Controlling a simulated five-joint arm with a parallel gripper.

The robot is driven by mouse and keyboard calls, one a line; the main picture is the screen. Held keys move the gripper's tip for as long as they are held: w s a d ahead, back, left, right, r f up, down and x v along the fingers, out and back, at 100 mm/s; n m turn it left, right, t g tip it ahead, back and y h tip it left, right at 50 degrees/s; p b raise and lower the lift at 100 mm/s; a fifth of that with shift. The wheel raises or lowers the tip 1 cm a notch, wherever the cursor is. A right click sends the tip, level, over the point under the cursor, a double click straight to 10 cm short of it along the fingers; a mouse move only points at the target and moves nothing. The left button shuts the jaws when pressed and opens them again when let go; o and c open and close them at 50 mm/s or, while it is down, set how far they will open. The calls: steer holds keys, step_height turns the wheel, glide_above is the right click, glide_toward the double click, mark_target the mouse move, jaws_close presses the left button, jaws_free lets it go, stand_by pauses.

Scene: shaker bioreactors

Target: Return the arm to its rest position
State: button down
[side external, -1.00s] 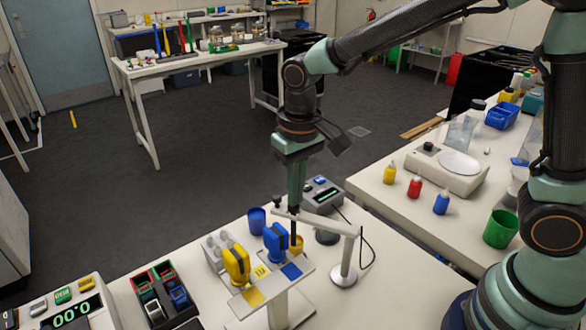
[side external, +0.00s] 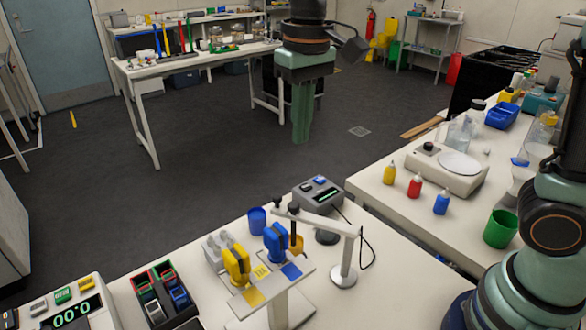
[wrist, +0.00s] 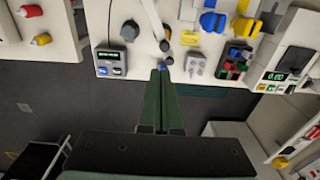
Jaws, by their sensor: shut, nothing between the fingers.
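My gripper (side external: 301,138) hangs pointing down, high above the front bench (side external: 225,288) and clear of it in the side view. Its green fingers are together and hold nothing. In the wrist view my gripper (wrist: 160,70) points toward the bench edge, and its tips overlap the small blue cup in the picture. Part of my upper arm is out of the side view at the top.
On the front bench stand a white stand with yellow (side external: 236,264) and blue (side external: 275,243) holders, a lamp-like white post (side external: 345,262), a grey meter (side external: 318,194) and a blue cup (side external: 257,219). The right bench holds bottles and a green cup (side external: 500,229). Open floor lies behind.

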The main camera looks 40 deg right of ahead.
steer(key=s+d+f+t, duration=0.1)
steer(key=s+d+t, duration=0.1)
steer(key=s+d, duration=0.2)
steer(key=s+d+f+t, duration=0.2)
steer(key=s+d+t, duration=0.1)
steer(key=d, duration=0.5)
steer(key=shift+s+d+f, duration=0.3)
steer(key=shift+s+d, duration=0.1)
steer(key=shift+s, duration=0.3)
